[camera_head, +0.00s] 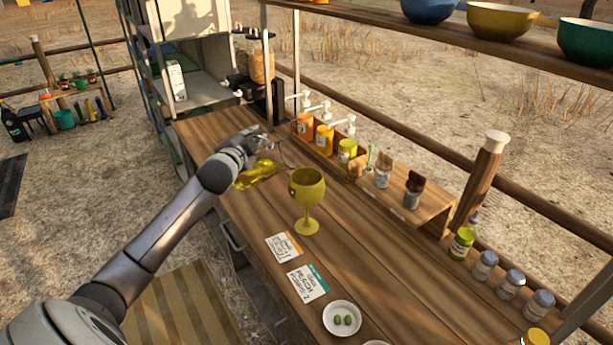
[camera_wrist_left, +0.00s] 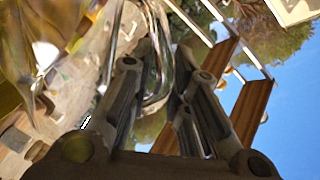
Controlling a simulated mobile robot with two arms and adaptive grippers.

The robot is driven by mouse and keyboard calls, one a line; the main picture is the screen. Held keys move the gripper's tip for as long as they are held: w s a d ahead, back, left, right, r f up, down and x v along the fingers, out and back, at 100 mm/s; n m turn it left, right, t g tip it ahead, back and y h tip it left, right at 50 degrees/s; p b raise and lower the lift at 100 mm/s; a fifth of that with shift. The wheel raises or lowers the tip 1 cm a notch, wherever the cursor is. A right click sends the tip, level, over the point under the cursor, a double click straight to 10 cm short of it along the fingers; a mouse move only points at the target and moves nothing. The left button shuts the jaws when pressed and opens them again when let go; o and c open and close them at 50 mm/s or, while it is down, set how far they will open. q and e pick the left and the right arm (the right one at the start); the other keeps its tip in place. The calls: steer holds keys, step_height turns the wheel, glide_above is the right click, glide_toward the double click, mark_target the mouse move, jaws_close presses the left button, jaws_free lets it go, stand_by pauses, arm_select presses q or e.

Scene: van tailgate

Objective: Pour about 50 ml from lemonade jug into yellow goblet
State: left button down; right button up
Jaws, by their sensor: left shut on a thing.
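The yellow goblet (camera_head: 307,188) stands upright on the wooden counter (camera_head: 375,270). The lemonade jug (camera_head: 259,174), clear with yellow liquid, is held above the counter just left of the goblet, strongly tilted with one end towards the goblet's bowl. My left gripper (camera_head: 266,144) is shut on the jug's handle. In the left wrist view my left gripper's fingers (camera_wrist_left: 165,72) close around the clear handle, with the jug's yellow body (camera_wrist_left: 65,35) at the upper left. I cannot make out a stream, or the level inside the goblet. My right gripper is not in view.
Two cards (camera_head: 308,283) and a white dish (camera_head: 342,318) with green pieces lie in front of the goblet. Pump bottles (camera_head: 325,137) stand in a rack behind it. Several small jars (camera_head: 485,265) line the right edge. A shelf with bowls (camera_head: 500,20) hangs above.

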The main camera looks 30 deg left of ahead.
mark_target(262, 133)
arm_select(q)
steer(key=shift+w+d+r+m+y+p, duration=0.1)
steer(key=shift+w+d+r+m+p, duration=0.15)
steer(key=shift+r, duration=0.25)
steer(key=shift+w+d+r+m+y+p, duration=0.1)
steer(key=shift+d+r+m+p, duration=0.05)
steer(key=shift+d+r+m, duration=0.25)
steer(key=shift+w+d+r+m+y+p, duration=0.15)
steer(key=shift+r+m+p, duration=0.1)
steer(key=shift+r, duration=0.3)
steer(key=shift+d, duration=0.2)
steer(key=shift+f, duration=0.1)
steer(key=shift+a+f, duration=0.1)
steer(key=shift+w+d+r, duration=0.1)
steer(key=shift+d+r, duration=0.1)
steer(key=shift+d, duration=0.1)
steer(key=shift+w+d, duration=0.1)
steer(key=shift+d, duration=0.15)
stand_by(1.1)
